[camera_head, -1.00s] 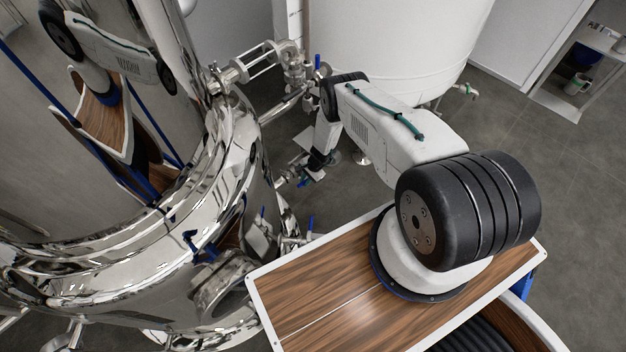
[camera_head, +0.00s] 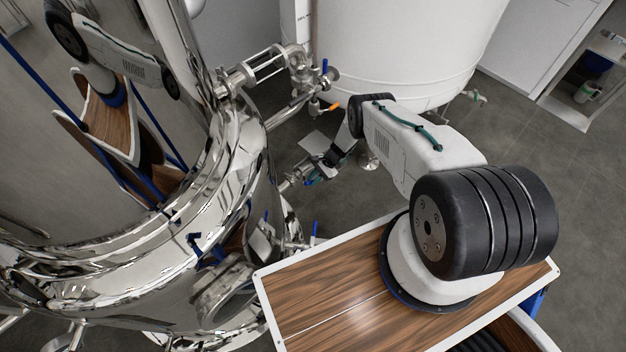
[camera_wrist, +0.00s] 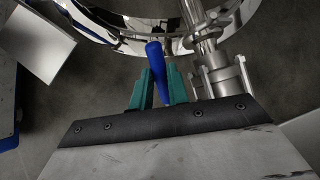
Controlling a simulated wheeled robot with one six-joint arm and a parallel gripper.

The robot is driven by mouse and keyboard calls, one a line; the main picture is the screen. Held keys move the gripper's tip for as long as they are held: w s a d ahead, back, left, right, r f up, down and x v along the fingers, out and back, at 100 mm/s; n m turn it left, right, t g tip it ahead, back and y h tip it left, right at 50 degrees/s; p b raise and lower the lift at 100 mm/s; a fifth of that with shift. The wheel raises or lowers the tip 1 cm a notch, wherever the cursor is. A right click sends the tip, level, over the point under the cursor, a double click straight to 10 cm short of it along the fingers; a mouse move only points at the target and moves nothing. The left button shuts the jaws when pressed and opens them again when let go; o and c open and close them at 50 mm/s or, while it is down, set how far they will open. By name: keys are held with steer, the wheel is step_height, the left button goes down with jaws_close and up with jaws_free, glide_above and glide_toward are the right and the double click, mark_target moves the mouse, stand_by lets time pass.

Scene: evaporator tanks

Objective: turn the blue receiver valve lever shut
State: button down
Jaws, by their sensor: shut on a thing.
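The blue valve lever (camera_wrist: 156,66) shows in the wrist view, between the two green fingers of my gripper (camera_wrist: 158,84). The fingers are shut on it, and its rounded end sticks up past the fingertips. The steel valve body and pipe (camera_wrist: 222,75) stand just right of the fingers. In the head view my gripper (camera_head: 312,178) is low beside the polished steel tank (camera_head: 262,190), at the end of a short pipe. The lever there is mostly hidden by the gripper and too small to make out well.
Another blue lever (camera_head: 314,230) stands on a lower fitting of the steel tank. A valve with blue and orange handles (camera_head: 325,70) sits by the white tank (camera_head: 400,50). Pipes run close above my gripper. Grey floor (camera_head: 540,170) is open at right.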

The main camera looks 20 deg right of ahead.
steer(key=c, duration=1.3)
jaws_free()
steer(key=shift+c, duration=0.2)
steer(key=v, duration=0.7)
steer(key=shift+d+r, duration=0.3)
